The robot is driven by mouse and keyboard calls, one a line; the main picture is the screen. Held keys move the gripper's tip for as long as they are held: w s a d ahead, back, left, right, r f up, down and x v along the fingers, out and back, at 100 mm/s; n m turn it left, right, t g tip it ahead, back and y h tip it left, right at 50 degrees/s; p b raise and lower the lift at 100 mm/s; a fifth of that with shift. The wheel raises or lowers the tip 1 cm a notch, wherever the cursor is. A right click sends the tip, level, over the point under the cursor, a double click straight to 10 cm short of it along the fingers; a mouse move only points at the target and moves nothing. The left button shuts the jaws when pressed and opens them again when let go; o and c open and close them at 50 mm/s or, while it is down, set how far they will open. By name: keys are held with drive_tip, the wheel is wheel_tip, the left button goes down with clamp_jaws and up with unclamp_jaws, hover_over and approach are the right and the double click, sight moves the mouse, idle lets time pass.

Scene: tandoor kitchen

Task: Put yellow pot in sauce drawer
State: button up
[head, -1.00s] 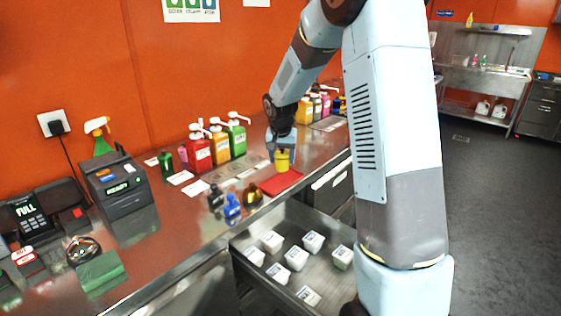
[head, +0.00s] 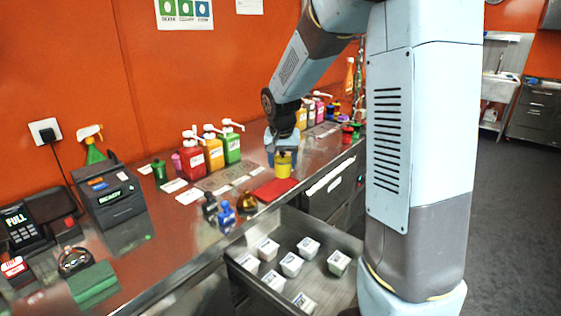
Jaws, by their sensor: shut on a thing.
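The yellow pot (head: 283,166) is held in my gripper (head: 283,153) above the counter, close to the back right of a red mat (head: 273,190). My gripper points down and is shut on the pot's upper part. An open drawer (head: 318,265) sticks out from the counter front, below and to the right of the mat. Several small white tubs (head: 291,264) lie in it, with bare floor between them. Part of the drawer is hidden behind my arm and the picture edge.
Small bottles, one blue (head: 226,217) and one amber (head: 246,202), stand near the counter edge, left of the mat. Red (head: 192,156), yellow and green pump bottles stand at the back. A till (head: 108,197) stands at the left.

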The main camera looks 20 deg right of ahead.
drive_tip(key=shift+s+r, duration=0.2)
drive_tip(key=shift+s, duration=0.3)
drive_tip(key=shift+s+r, duration=0.2)
drive_tip(key=shift+s, duration=0.25)
drive_tip(key=shift+s, duration=0.1)
idle(1.4)
idle(1.3)
